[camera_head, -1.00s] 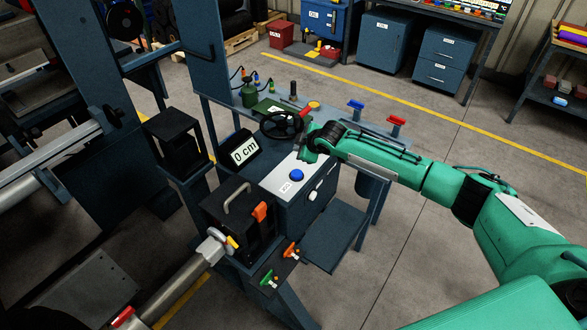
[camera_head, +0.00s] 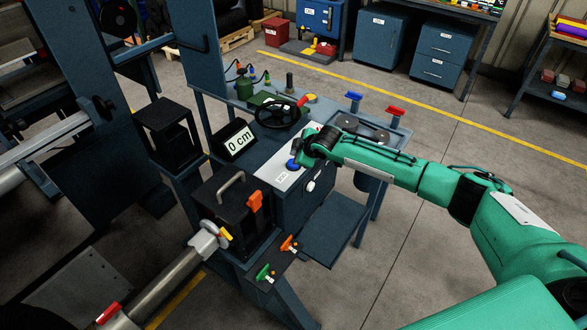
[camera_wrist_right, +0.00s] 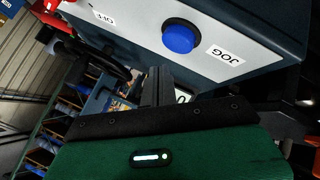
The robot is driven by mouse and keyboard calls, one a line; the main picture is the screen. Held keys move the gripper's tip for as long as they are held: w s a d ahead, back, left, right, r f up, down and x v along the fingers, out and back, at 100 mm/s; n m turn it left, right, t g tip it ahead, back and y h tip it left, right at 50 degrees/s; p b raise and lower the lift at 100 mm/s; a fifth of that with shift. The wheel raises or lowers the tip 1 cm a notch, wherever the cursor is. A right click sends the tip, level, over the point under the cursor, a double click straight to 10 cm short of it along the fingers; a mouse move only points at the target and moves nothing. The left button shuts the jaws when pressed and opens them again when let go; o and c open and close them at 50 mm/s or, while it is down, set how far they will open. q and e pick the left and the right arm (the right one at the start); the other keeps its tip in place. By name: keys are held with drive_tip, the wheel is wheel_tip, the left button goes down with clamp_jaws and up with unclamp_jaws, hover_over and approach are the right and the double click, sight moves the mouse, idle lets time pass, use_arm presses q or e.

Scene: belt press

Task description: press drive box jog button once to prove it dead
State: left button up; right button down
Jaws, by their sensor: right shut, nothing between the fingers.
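The blue jog button (camera_head: 292,164) sits on the white top panel (camera_head: 272,176) of the drive box (camera_head: 290,205). In the right wrist view the button (camera_wrist_right: 178,38) is a blue dome in a dark collar beside a "JOG" label (camera_wrist_right: 226,55). My right gripper (camera_head: 302,158) is right beside the button and partly covers it in the head view. In the wrist view its dark fingers (camera_wrist_right: 157,85) are shut and empty, with their tips just short of the button in the picture. I see no clear contact. My left gripper is not in view.
A black handwheel (camera_head: 277,112) and a red lever (camera_head: 302,100) stand behind the panel. A "0 cm" display (camera_head: 239,142) is to the left. A black box with a handle (camera_head: 232,200) stands in front. Blue and red clamp handles (camera_head: 396,111) are at the back right.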

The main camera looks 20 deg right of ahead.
sight(292, 160)
drive_tip(key=shift+f, duration=0.75)
drive_tip(key=shift+f, duration=0.15)
idle(1.4)
drive_tip(key=shift+f, duration=0.25)
drive_tip(key=shift+f+b, duration=0.55)
drive_tip(key=shift+f, duration=0.05)
idle(0.6)
drive_tip(key=shift+r, duration=0.1)
drive_tip(key=shift+r+p, duration=0.85)
drive_tip(key=shift+r, duration=0.15)
wheel_tip(292, 160, up, 5)
drive_tip(key=p, duration=0.4)
